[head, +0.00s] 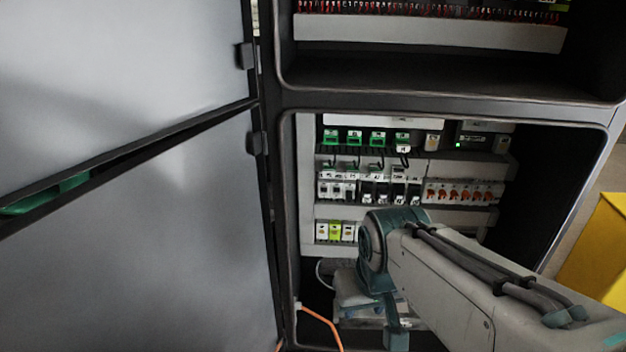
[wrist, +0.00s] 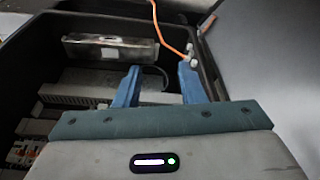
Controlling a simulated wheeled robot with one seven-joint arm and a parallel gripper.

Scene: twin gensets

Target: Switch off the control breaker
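Rows of breakers and modules sit in the open lower cabinet in the head view. The top row has green-fronted modules (head: 355,138). Below are white and black breakers (head: 337,190) and a group with orange-red levers (head: 462,194). A lower row has white and yellow-green modules (head: 335,231). I cannot tell which is the control breaker; labels are too small to read. My gripper (wrist: 158,76) is open and empty in the wrist view, its blue fingers apart. It points into the cabinet's lower part, below the breaker rows. Some breakers (wrist: 22,152) show at the wrist view's lower left.
The grey cabinet door (head: 140,220) stands open at the left. An orange cable (head: 322,322) hangs near the cabinet's lower left edge, also in the wrist view (wrist: 172,38). A metal box (wrist: 110,47) lies ahead of the fingers. A yellow object (head: 598,245) stands at right.

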